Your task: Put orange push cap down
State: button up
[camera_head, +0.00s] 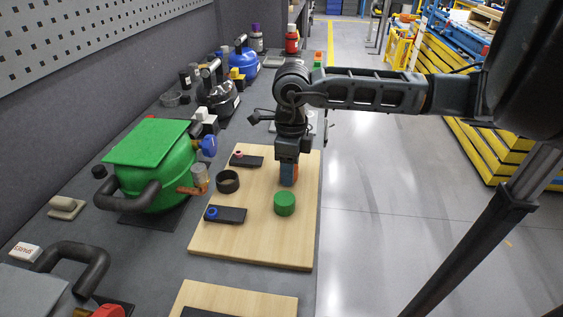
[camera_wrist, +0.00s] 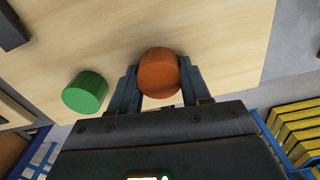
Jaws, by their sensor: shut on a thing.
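The orange push cap (camera_wrist: 159,74) is between the two fingers of my gripper (camera_wrist: 158,82) in the wrist view, and the fingers are shut on it. In the head view, my gripper (camera_head: 289,174) points down over the wooden board (camera_head: 250,247), and only a sliver of the orange cap (camera_head: 295,174) shows beside the fingers. I cannot tell whether the cap touches the board. A green cap (camera_head: 284,204) stands on the board just in front of my gripper; it is left of the orange cap in the wrist view (camera_wrist: 86,92).
On the board are a black ring (camera_head: 228,181), a black holder with a blue ring (camera_head: 225,215) and one with a red ring (camera_head: 246,160). A green compressor (camera_head: 153,165) stands left of the board. The board's front right part is bare.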

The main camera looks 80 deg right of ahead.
jog(key=shift+f, duration=0.15)
jog(key=o, duration=1.2)
jog(key=shift+r+b, duration=0.55)
jog(key=shift+r, duration=5.65)
